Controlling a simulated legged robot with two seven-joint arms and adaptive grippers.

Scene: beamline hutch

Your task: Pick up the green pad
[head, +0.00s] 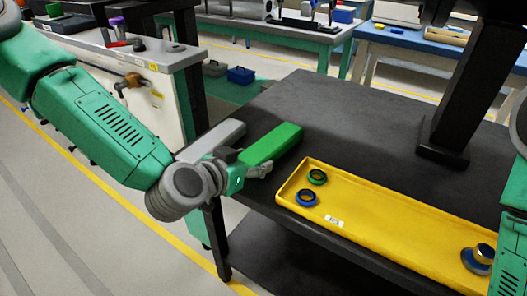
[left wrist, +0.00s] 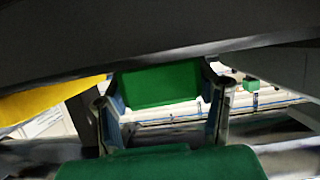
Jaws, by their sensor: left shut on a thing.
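The green pad (head: 272,144) is a flat, oblong block at the left edge of the dark table, left of the yellow tray. My left gripper (head: 257,169) is shut on its near end. In the left wrist view the green pad (left wrist: 160,86) shows between the two fingers of my left gripper (left wrist: 162,112). I cannot tell whether the pad touches the table top. My right gripper is not in view; only parts of my right arm show at the right edge.
A grey pad (head: 212,140) lies just left of the green one. The yellow tray (head: 385,222) holds a green-rimmed ring (head: 317,177), a blue ring (head: 307,198) and a round blue-and-metal part (head: 478,257). A dark post (head: 460,90) stands at the table's back right.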

